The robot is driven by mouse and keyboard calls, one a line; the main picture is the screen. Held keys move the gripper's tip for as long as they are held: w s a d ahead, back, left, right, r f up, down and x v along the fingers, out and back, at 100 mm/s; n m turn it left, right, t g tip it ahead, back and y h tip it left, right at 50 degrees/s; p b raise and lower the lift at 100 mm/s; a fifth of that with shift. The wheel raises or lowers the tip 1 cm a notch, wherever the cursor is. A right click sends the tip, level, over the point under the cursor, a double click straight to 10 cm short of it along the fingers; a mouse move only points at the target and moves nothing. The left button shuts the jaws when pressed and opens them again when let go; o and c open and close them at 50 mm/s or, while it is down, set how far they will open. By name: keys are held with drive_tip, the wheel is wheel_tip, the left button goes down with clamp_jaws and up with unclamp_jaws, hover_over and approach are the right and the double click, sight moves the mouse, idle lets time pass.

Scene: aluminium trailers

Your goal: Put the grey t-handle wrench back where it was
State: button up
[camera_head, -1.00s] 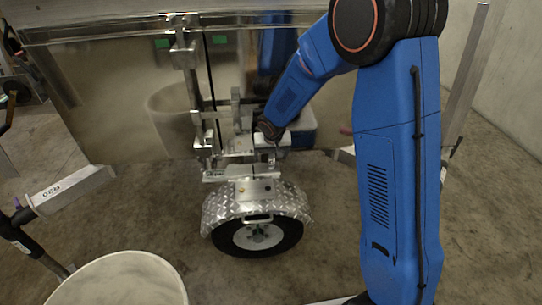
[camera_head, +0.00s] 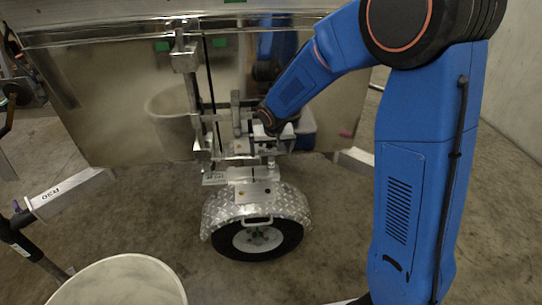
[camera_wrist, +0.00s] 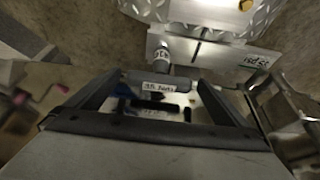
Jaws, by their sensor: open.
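My gripper (camera_wrist: 160,100) is open in the wrist view, with its dark fingers spread left and right. In the head view my gripper (camera_head: 268,145) is small, at the metal bracket above the wheel. A short grey metal cylinder (camera_wrist: 175,52) with a small label stands just beyond the fingertips; it may be part of the grey t-handle wrench, but I cannot tell. A white label (camera_wrist: 158,87) and dark and blue parts show between the fingers.
A diamond-plate fender (camera_head: 255,202) covers the trailer wheel (camera_head: 257,240) below the bracket. Upright metal posts (camera_head: 200,110) stand left of my gripper, before a shiny trailer wall (camera_head: 115,95). A pale round bin (camera_head: 125,285) is at the front left. Bare concrete floor lies around.

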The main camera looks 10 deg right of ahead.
drive_tip(key=shift+v, duration=2.6)
drive_tip(key=shift+d+r, duration=0.1)
drive_tip(key=s+d+r, duration=0.6)
drive_tip(key=s, duration=0.2)
drive_tip(key=s+d+r, duration=0.5)
drive_tip(key=s+d, duration=0.1)
drive_tip(key=s, duration=0.3)
drive_tip(key=s+d, duration=0.2)
drive_tip(key=s, duration=0.8)
drive_tip(key=s+d+r, duration=0.1)
drive_tip(key=s+d, duration=0.2)
drive_tip(key=s, duration=0.7)
drive_tip(key=shift+r, duration=0.15)
drive_tip(key=shift+s, duration=0.1)
